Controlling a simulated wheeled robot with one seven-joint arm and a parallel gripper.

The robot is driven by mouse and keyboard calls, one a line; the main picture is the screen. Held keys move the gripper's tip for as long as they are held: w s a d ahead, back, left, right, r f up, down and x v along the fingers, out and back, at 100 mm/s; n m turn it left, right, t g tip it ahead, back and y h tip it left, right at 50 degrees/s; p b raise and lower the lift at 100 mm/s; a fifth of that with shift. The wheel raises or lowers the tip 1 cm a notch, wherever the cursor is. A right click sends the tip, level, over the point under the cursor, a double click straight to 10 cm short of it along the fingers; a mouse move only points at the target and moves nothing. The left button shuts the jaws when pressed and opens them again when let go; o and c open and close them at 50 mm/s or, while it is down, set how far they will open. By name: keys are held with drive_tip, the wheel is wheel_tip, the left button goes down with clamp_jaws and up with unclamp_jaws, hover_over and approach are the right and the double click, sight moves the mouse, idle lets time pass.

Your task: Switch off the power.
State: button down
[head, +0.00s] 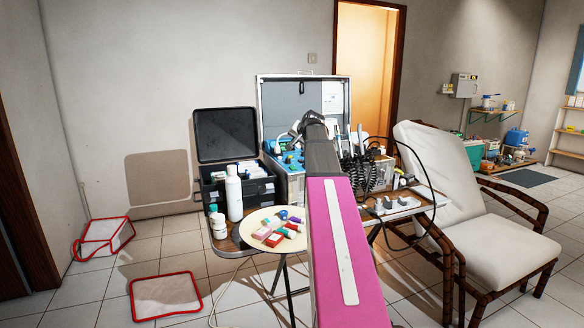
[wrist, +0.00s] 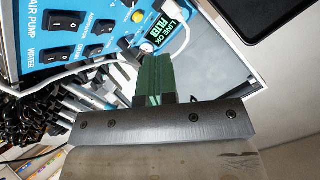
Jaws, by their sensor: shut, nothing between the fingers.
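The portable dental unit's blue control panel (head: 290,158) is in the open case on the table, partly hidden behind my arm. In the wrist view the blue panel (wrist: 110,14) fills the upper left, with black rocker switches labelled AIR PUMP (wrist: 63,21) and WATER (wrist: 58,56) and smaller rockers beside them. A small display (wrist: 170,38) reads LINE OK FILTER. No label reading power is legible. My gripper (wrist: 153,70) is shut and empty, its green fingers pointing at the panel just below the display. I cannot tell whether they touch it.
A white cable (wrist: 120,58) crosses the panel near my fingers. Black coiled hoses (head: 360,172) and handpieces stand right of the unit. A black case (head: 225,135) with bottles is at left, a round tray (head: 262,220) in front, and a reclining chair (head: 440,165) at right.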

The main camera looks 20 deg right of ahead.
sight(294, 167)
drive_tip(key=shift+f, duration=0.1)
drive_tip(key=shift+w+f, duration=0.25)
drive_tip(key=shift+f, duration=1.15)
drive_tip(key=shift+w+f, duration=0.25)
drive_tip(key=shift+f, duration=1.2)
drive_tip(key=shift+w+f, duration=0.25)
drive_tip(key=shift+f, duration=1.15)
drive_tip(key=shift+f, duration=0.15)
drive_tip(key=shift+f, duration=0.25)
drive_tip(key=shift+w+f, duration=0.1)
drive_tip(key=shift+f, duration=0.2)
drive_tip(key=shift+r, duration=0.15)
drive_tip(key=shift+r, duration=0.6)
